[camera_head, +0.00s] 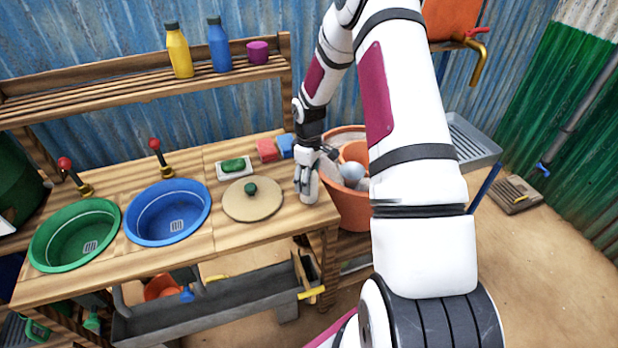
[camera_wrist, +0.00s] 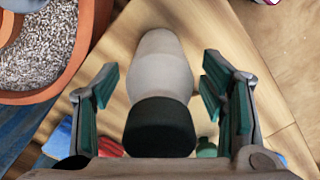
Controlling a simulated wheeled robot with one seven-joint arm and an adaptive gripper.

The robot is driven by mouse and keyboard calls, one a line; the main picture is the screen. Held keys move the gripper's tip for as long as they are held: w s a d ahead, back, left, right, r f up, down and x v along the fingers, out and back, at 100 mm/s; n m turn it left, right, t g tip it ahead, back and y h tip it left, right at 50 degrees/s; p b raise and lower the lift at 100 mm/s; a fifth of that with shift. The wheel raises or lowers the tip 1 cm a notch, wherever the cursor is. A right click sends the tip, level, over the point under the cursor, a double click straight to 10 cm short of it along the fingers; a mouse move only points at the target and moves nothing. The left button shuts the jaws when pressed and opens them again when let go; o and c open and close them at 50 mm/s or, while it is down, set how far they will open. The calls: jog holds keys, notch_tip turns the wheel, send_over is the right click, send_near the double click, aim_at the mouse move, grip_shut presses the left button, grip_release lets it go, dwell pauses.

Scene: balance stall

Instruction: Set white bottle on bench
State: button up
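The white bottle (camera_head: 309,190) with a dark cap stands near the right end of the wooden bench (camera_head: 255,232), just right of the round wooden lid. My gripper (camera_head: 306,168) is above it, pointing down, with its fingers around the upper part of the bottle. In the wrist view the bottle (camera_wrist: 164,70) lies between the two green-padded fingers of my gripper (camera_wrist: 158,82). Gaps show on both sides, so the fingers are open and apart from it. The bottle's base seems to rest on the wood.
A large terracotta pot (camera_head: 350,212) with smaller items stands beside the bench's right end. The wooden lid (camera_head: 250,205), a green soap on a dish (camera_head: 233,168), red (camera_head: 266,150) and blue (camera_head: 286,146) blocks are nearby. A blue basin (camera_head: 167,212) and a green basin (camera_head: 75,235) are left.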

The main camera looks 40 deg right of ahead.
jog(key=shift+r, duration=0.1)
notch_tip(320, 180, up, 12)
jog(key=shift+r+b, duration=0.1)
jog(key=shift+b, duration=0.3)
jog(key=s+a+r+m+t+h, duration=0.1)
jog(key=s+a+r, duration=0.4)
jog(key=r, duration=0.4)
jog(key=s+a+r+m+t+h, duration=0.1)
jog(key=s+a+r, duration=0.2)
jog(key=a+r, duration=0.45)
jog(key=s+a+r+m+t+y, duration=0.1)
jog(key=s+a+r+m, duration=0.1)
jog(key=s, duration=0.6)
jog(key=s+a+r+m+t+y, duration=0.1)
jog(key=s+a+r+t, duration=0.1)
jog(key=s+a+r, duration=0.3)
jog(key=s+a, duration=0.1)
jog(key=s, duration=0.3)
jog(key=shift+s+r+m, duration=0.15)
jog(key=shift+s+m, duration=0.1)
jog(key=shift+m, duration=0.15)
